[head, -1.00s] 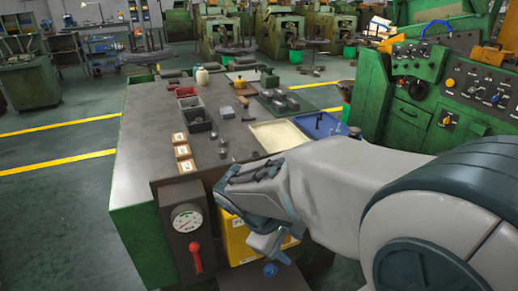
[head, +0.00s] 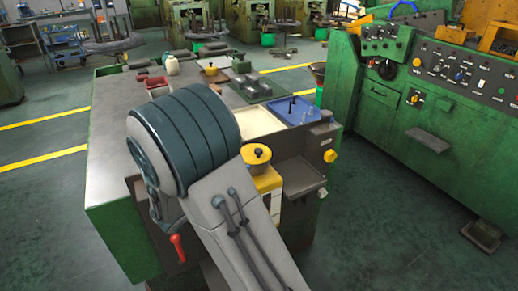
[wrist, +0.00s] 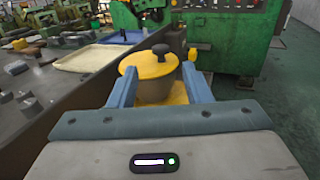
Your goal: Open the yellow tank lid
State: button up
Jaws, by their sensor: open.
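The yellow tank (head: 268,182) stands at the front side of the green workbench, partly hidden behind my arm in the head view. Its round yellow lid (head: 256,156) has a dark knob on top and sits on the tank. In the wrist view the lid (wrist: 142,67) and its black knob (wrist: 160,50) show just beyond and between my fingers. My gripper (wrist: 158,78) is open, with one blue-grey finger on each side of the lid's lower part. I cannot tell whether the fingers touch the tank. My gripper is hidden in the head view.
The workbench (head: 108,150) holds a cream tray (head: 258,124), a blue tray (head: 296,108) and small metal parts. A red lever (head: 177,246) is close to my arm. A green control machine (head: 420,130) stands on the right, with open floor between.

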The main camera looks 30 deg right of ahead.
aim_at(256, 152)
jog(key=p+x, duration=0.1)
jog(key=x, duration=0.9)
jog(key=shift+d, duration=0.15)
